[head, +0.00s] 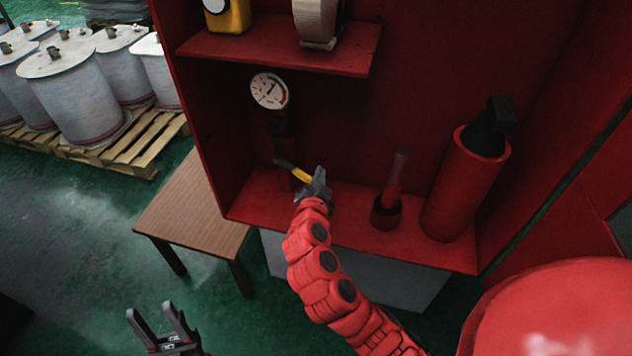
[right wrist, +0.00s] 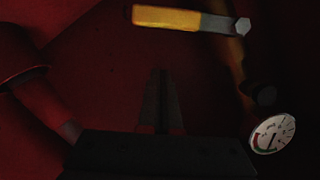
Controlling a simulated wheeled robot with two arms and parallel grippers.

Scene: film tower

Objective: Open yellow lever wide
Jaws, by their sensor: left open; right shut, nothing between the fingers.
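The yellow lever (head: 299,173) is inside the red cabinet, on the pipe below the round gauge. In the right wrist view the yellow lever (right wrist: 166,18) lies across the top, with its grey metal end and a bolt at its right. My right gripper (head: 318,184) reaches into the cabinet at the lever's right end and partly hides it in the head view. In the right wrist view my right gripper (right wrist: 162,80) is shut and empty, with a gap between its tips and the lever. My left gripper (head: 160,318) is open and empty, low over the floor at the left.
The gauge (head: 269,90) sits above the lever. A shelf (head: 280,46) hangs above. A wooden table (head: 195,208) stands left, with drums (head: 75,92) on a pallet behind.

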